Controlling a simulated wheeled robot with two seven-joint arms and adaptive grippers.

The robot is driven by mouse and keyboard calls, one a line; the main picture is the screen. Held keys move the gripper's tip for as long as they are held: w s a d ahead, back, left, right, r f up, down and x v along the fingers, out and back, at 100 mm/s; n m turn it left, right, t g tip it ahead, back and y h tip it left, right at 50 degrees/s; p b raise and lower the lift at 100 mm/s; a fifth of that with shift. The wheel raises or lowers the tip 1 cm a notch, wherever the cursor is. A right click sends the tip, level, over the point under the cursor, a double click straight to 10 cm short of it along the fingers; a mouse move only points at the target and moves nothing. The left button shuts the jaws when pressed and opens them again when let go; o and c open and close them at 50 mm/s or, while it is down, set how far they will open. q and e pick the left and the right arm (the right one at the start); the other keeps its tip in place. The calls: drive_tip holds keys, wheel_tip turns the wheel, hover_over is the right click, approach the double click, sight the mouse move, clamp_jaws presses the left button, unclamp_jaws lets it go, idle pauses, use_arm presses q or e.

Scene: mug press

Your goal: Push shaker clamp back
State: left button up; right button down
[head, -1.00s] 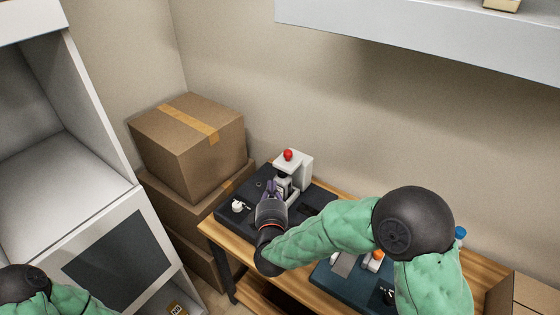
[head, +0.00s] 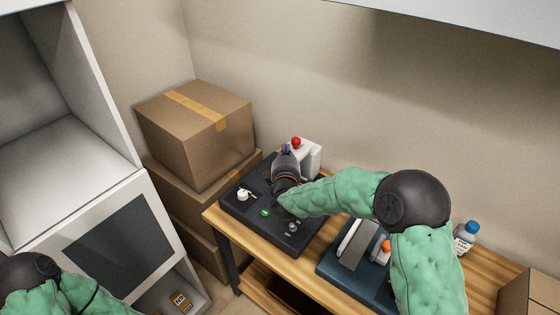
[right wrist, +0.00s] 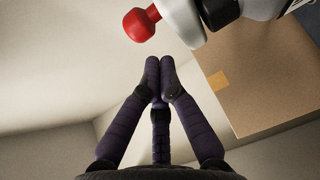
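A white upright device with a red ball knob (head: 296,141), which looks like the clamp, stands at the back of a black base (head: 270,236) on the wooden table. My right gripper (head: 286,149) is in front of the white body (head: 312,158) and hides part of it. In the right wrist view, the three dark purple fingers of my right gripper (right wrist: 160,75) come together at the tips with nothing seen between them. The red knob (right wrist: 139,25) is above and left of the fingertips, apart from them in the picture. My left gripper is out of view.
A teal device (head: 348,268) with a grey plate and an orange part sits right on the table, beneath my right arm. A blue-capped bottle (head: 465,240) stands behind it. Stacked cardboard boxes (head: 195,135) are left of the table. A white cabinet (head: 125,240) stands farther left.

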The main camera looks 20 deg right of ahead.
sight(299, 143)
drive_tip(key=shift+w+d, duration=0.3)
drive_tip(key=shift+d, duration=0.3)
drive_tip(key=w+d, duration=0.2)
drive_tip(key=d, duration=0.1)
drive_tip(key=w+d, duration=0.1)
drive_tip(key=d, duration=0.1)
drive_tip(key=shift+d+p, duration=0.15)
drive_tip(key=shift+p, duration=0.25)
